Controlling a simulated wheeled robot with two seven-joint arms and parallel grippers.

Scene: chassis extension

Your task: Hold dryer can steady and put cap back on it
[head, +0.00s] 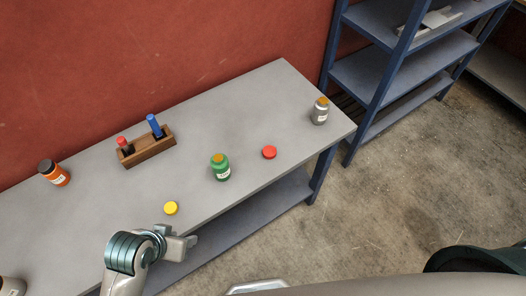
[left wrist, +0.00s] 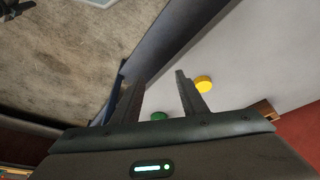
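I cannot tell by label which can is the dryer can. A green can (head: 221,172) with a brownish-orange top and a grey can (head: 320,115) with a similar top stand upright on the grey table. A yellow cap (head: 171,208) lies near the front edge, and a red cap (head: 269,152) lies right of the green can. My left gripper (head: 188,242) is at the table's front edge, near the yellow cap and apart from it. In the left wrist view its fingers (left wrist: 160,85) are spread and empty; the yellow cap (left wrist: 203,84) shows beyond them. My right gripper is not in view.
A wooden holder (head: 148,150) with a red and a blue item stands at the back. An orange can (head: 54,174) with a dark cap is at the left. The grey table (head: 270,95) is clear between things. Blue shelving (head: 400,70) stands at the right.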

